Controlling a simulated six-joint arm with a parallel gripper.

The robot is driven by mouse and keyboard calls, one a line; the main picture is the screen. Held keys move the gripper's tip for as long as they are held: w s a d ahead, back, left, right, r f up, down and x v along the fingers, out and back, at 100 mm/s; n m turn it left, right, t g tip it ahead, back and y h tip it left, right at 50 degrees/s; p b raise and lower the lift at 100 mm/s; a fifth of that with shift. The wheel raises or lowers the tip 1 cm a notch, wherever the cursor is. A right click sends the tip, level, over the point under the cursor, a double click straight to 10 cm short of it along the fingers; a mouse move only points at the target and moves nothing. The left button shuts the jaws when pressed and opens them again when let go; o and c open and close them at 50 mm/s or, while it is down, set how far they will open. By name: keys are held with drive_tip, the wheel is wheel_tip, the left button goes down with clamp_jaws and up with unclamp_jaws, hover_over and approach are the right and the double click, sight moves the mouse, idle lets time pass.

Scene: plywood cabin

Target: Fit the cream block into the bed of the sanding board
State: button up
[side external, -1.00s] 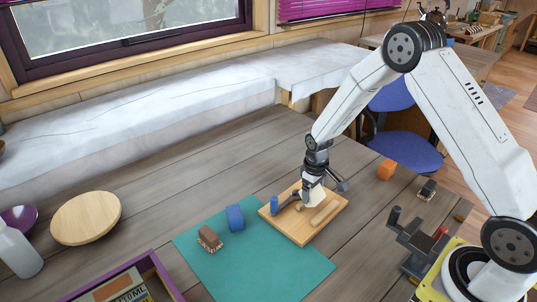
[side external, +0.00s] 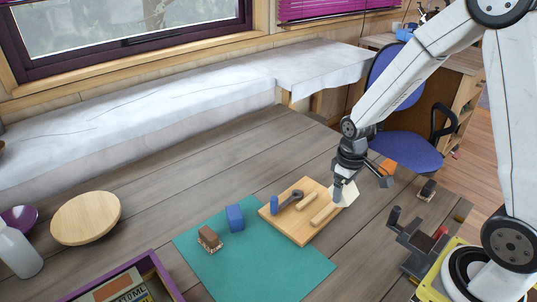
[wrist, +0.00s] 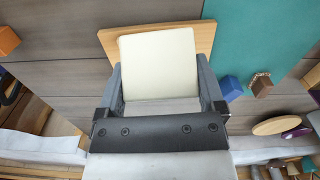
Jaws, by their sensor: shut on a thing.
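My gripper (side external: 343,188) is shut on the cream block (side external: 350,194) and holds it at the right corner of the sanding board (side external: 301,238). In the wrist view the cream block (wrist: 158,62) fills the space between the fingers, with the board's wooden edge (wrist: 205,36) behind it. Two pale wooden strips (side external: 323,214) lie on the board, with a gap between them. A blue peg (side external: 274,204) and a dark tool-like piece (side external: 291,199) are at its left side. Whether the block touches the board I cannot tell.
The board overlaps a teal mat (side external: 270,275). A blue block (side external: 235,218) and a brown brush (side external: 209,238) sit on the mat. An orange block (side external: 389,167), a dark brush (side external: 428,190) and a dark stand (side external: 412,238) are to the right. The table behind the board is clear.

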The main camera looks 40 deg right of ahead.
sight(352, 200)
drive_tip(key=shift+s+a+r, duration=0.1)
drive_tip(key=shift+s+r, duration=0.25)
drive_tip(key=shift+s, duration=0.45)
drive_tip(key=shift+s+a+r, duration=0.1)
drive_tip(key=shift+s+r, duration=0.25)
drive_tip(key=shift+s, duration=0.45)
drive_tip(key=shift+w, duration=0.1)
drive_tip(key=w+m, duration=0.1)
drive_tip(key=m, duration=0.1)
drive_tip(key=w+m+t, duration=0.1)
drive_tip(key=m, duration=0.2)
drive_tip(key=shift+w+d, duration=0.2)
drive_tip(key=m, duration=0.1)
drive_tip(key=w+m+h, duration=0.1)
drive_tip(key=m, duration=0.1)
drive_tip(key=w+m, duration=0.1)
drive_tip(key=m, duration=0.1)
drive_tip(key=shift+w+d+f+t+h, duration=0.15)
drive_tip(key=shift+d+t+h, duration=0.05)
drive_tip(key=shift+t+h, duration=0.1)
drive_tip(key=w+m+g, duration=0.4)
drive_tip(key=m, duration=0.9)
drive_tip(key=w+d+f+m+g+y, duration=0.1)
drive_tip(key=w+m+g, duration=0.3)
drive_tip(key=m, duration=0.9)
drive_tip(key=shift+w+d+g, duration=0.3)
drive_tip(key=shift+g, duration=0.3)
